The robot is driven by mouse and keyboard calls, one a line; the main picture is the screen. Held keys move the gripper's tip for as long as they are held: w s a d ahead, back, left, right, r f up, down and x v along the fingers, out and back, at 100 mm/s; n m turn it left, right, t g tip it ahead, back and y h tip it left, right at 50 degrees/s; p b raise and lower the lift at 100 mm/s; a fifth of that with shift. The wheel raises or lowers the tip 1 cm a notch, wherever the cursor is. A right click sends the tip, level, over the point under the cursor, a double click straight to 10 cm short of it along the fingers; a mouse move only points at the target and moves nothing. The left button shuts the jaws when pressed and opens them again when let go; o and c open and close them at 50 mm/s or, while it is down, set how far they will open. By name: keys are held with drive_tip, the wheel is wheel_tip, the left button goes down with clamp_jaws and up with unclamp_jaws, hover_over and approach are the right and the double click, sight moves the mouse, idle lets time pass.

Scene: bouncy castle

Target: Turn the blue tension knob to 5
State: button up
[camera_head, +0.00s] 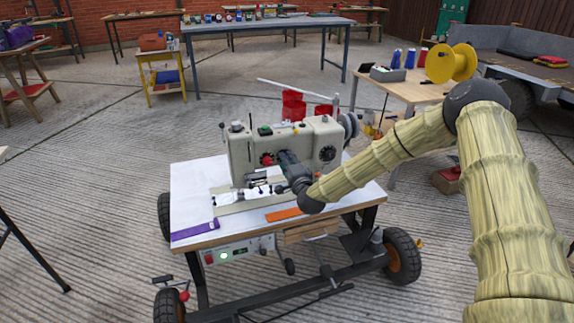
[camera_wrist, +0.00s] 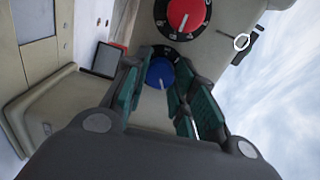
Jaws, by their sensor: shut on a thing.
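The blue tension knob (camera_wrist: 160,72) sits on the beige sewing machine (camera_head: 242,150), with a dark dial ring behind it. In the wrist view my gripper (camera_wrist: 166,78) has its green-padded fingers on both sides of the knob and is shut on it. A pale mark shows on the knob's face, but the number it points to is too small to read. In the head view my gripper (camera_head: 287,163) reaches the machine's front and hides the blue knob. A red knob (camera_wrist: 186,14) with a numbered black dial is just above the blue one in the wrist view.
The machine stands on a wheeled white-topped table (camera_head: 190,188). A purple strip (camera_head: 194,230) and an orange strip (camera_head: 284,214) lie on it. A black dial (camera_head: 327,154) is at the machine's right. A wooden table (camera_head: 408,88) with a yellow spool (camera_head: 451,63) stands behind my arm.

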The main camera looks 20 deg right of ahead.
drive_tip(key=shift+f+m+b, duration=0.1)
drive_tip(key=shift+m+b, duration=1.75)
drive_tip(key=shift+m, duration=1.45)
drive_tip(key=o, duration=1)
drive_tip(key=shift+o, duration=0.2)
drive_tip(key=shift+s, duration=0.15)
drive_tip(key=s, duration=1.1)
drive_tip(key=shift+s+d, duration=0.2)
drive_tip(key=shift+s, duration=0.2)
